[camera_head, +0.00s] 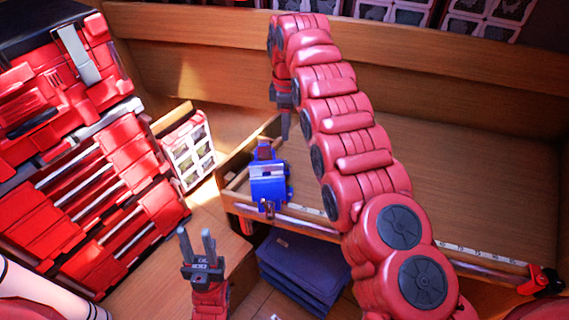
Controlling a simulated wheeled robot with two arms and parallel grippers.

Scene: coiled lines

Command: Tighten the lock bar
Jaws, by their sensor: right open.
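A blue block-like fitting (268,186) with a grey plate sits at the left end of the metal rail along the tabletop's front edge. I cannot tell which part is the lock bar. My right gripper (285,128) points down above and slightly right of the blue fitting, apart from it in the picture. It is open, seen nearly edge-on, with nothing visible in it. My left gripper (195,236) is low at the front, left of and below the fitting. Its two grey fingers point up, apart and empty.
The wooden tabletop (470,180) is mostly bare behind my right arm. The rail has a white scale and a red end piece (543,280) at the right. Folded blue cloths (302,268) lie below. A red tool cabinet (85,200) and a white-fronted box (190,150) stand left.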

